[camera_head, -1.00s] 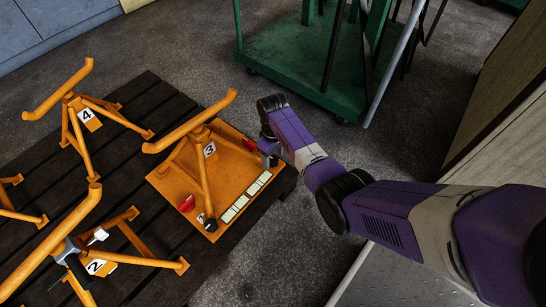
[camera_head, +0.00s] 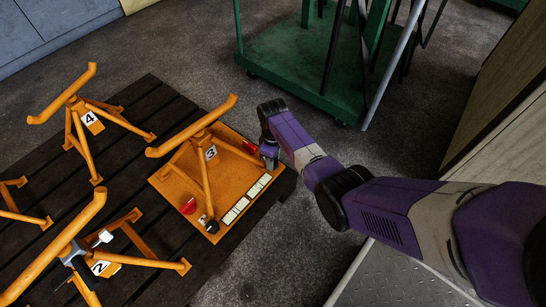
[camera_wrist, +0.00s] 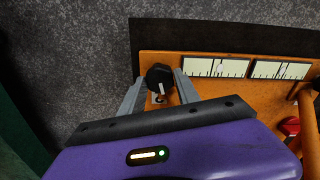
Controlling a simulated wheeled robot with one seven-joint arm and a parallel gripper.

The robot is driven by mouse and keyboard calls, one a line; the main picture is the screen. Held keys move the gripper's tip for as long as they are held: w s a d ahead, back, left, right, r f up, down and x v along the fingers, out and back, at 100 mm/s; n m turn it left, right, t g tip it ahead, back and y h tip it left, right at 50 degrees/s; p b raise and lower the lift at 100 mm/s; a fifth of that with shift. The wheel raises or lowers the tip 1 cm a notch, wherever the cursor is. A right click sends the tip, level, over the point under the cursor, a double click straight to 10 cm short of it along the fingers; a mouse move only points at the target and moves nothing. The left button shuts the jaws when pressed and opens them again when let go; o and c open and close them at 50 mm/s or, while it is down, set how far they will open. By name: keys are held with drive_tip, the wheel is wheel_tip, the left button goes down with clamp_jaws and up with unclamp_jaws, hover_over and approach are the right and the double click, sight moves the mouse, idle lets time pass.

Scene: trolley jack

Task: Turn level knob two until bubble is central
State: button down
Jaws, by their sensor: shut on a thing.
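The black level knob (camera_wrist: 160,74) has a white pointer line and sits at a corner of the orange base plate (camera_wrist: 192,94). My gripper (camera_wrist: 160,78) is shut on this knob, one grey finger on each side. In the head view my gripper (camera_head: 269,158) is at the plate's right corner and hides the knob there. Two pale level strips (camera_wrist: 216,67) with dark lines lie along the plate's edge; they also show in the head view (camera_head: 245,199). The digit on the label below the knob is partly hidden.
Orange stand 3 (camera_head: 205,168) rises from the plate, with a red part (camera_head: 188,206) and another black knob (camera_head: 212,226) near the front corner. Stands 4 (camera_head: 85,115) and 2 (camera_head: 105,262) are on the dark slatted pallet (camera_head: 150,95). A green trolley (camera_head: 290,60) stands behind.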

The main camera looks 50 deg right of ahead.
drive_tip(key=n+p, duration=0.2)
drive_tip(key=n, duration=0.3)
drive_tip(key=shift+n, duration=0.4)
idle(0.4)
drive_tip(key=c, duration=0.9)
unclamp_jaws()
drive_tip(key=shift+r+p, duration=2.55)
drive_tip(key=shift+r, duration=1.35)
